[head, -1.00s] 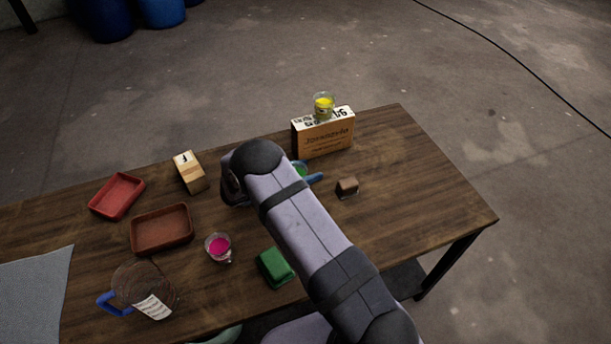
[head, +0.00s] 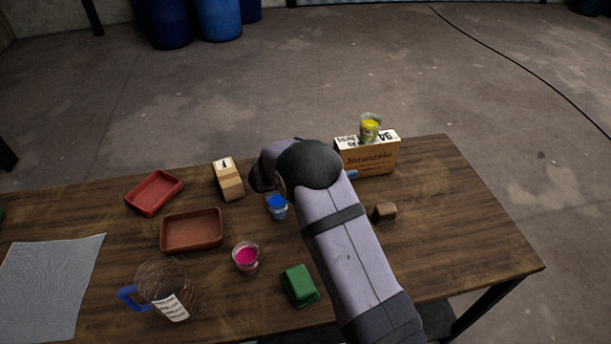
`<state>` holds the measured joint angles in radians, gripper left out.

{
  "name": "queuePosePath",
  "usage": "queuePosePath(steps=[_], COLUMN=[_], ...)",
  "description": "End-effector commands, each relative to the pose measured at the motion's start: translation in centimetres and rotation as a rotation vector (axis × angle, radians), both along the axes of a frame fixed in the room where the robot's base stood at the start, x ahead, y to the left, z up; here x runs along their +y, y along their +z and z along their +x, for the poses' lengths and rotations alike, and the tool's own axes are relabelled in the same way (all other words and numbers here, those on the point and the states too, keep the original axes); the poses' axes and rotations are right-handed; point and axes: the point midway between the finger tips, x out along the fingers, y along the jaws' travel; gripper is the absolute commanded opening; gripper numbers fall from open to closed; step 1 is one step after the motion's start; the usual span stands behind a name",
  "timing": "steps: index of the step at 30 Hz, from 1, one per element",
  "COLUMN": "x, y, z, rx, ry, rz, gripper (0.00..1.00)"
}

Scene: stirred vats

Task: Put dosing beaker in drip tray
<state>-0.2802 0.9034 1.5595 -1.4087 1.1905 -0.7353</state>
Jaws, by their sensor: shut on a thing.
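A small clear beaker with blue contents (head: 277,208), which I take as the dosing beaker, shows just below my gripper (head: 268,182). My gripper is shut on it, though the fingertips are mostly hidden behind my arm. Two shallow trays lie to the left, a bright red one (head: 154,193) and a brownish-red one (head: 191,231). Both look empty. I cannot tell which is the drip tray. The beaker is to the right of both.
A tan carton (head: 228,180) is behind. A yellow-filled beaker (head: 370,128) stands on a box (head: 368,158). A brown block (head: 384,212) is right of my arm.

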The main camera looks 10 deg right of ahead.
Motion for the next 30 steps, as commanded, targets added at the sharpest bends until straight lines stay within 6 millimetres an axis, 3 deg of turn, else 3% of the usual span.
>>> queuePosePath(steps=[1, 6, 15, 25, 30], x=[0.5, 2.5, 5.6, 6.8, 6.8], y=[-0.7, -0.7, 1.5, 3.2, 2.1], z=[1.1, 4.8, 10.3, 12.0, 12.0], rx=[-0.008, -0.009, -0.009, -0.004, 0.001], ry=[0.023, 0.128, 0.310, 0.382, 0.383], rz=[0.001, 0.001, 0.001, 0.000, -0.002], gripper=[0.20, 0.20, 0.20, 0.20, 0.20])
